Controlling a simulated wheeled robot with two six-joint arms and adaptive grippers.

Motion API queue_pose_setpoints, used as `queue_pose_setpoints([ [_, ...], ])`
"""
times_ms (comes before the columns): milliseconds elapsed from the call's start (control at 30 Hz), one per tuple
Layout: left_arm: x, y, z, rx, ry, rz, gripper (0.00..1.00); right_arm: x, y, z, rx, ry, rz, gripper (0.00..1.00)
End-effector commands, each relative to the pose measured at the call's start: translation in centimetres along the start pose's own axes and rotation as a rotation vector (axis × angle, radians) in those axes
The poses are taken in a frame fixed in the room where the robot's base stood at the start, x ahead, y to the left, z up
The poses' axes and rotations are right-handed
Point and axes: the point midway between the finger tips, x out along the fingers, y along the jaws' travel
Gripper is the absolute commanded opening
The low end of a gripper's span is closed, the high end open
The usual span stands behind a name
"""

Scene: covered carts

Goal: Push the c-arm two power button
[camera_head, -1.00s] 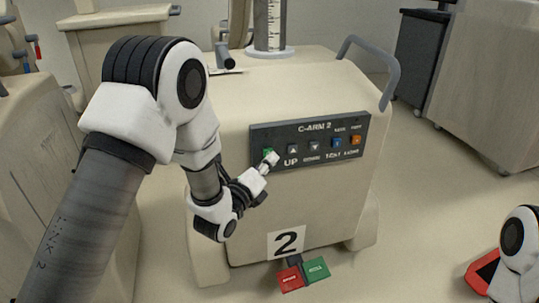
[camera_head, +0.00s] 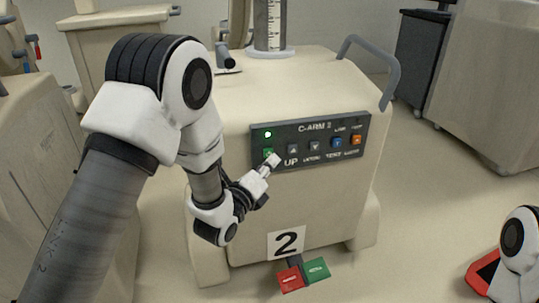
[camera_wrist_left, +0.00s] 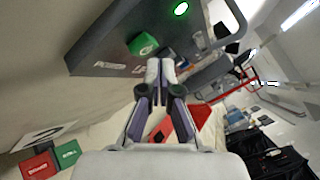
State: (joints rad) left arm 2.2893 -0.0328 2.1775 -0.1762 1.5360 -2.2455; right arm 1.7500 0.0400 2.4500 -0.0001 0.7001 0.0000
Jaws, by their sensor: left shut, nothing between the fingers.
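The C-ARM 2 control panel (camera_head: 325,140) is a dark strip on the front of a beige covered cart (camera_head: 300,210). The green power button (camera_head: 269,153) is at its left end, and a green light (camera_head: 268,134) glows above it. In the left wrist view the green button (camera_wrist_left: 142,44) and the lit light (camera_wrist_left: 181,9) also show. My left gripper (camera_head: 272,160) is shut and empty, its tips just below and right of the green button; I cannot tell whether they touch the panel. It also shows in the left wrist view (camera_wrist_left: 160,72). My right gripper is not seen.
Grey, blue (camera_head: 337,143) and orange (camera_head: 356,140) buttons sit along the panel to the right. Red (camera_head: 290,279) and green (camera_head: 317,270) pedals lie on the floor below the number 2 sign (camera_head: 287,243). A grey handle (camera_head: 385,70) juts from the cart's top right.

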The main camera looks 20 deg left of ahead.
Motion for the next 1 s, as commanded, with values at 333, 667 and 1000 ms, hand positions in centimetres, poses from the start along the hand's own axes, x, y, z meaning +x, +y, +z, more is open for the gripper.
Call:
queue_pose_setpoints([
  [333, -2.6, -1.9, -2.0, 0.002, 0.004, -0.001, 0.0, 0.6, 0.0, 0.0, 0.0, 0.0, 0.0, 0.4],
  [667, -4.2, -3.0, -3.0, 0.0, 0.001, 0.0, 0.0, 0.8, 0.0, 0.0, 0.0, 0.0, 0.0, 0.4],
  [1000, -4.1, -3.0, -3.0, 0.0, 0.001, 0.0, 0.0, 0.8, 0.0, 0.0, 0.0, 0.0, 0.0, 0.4],
])
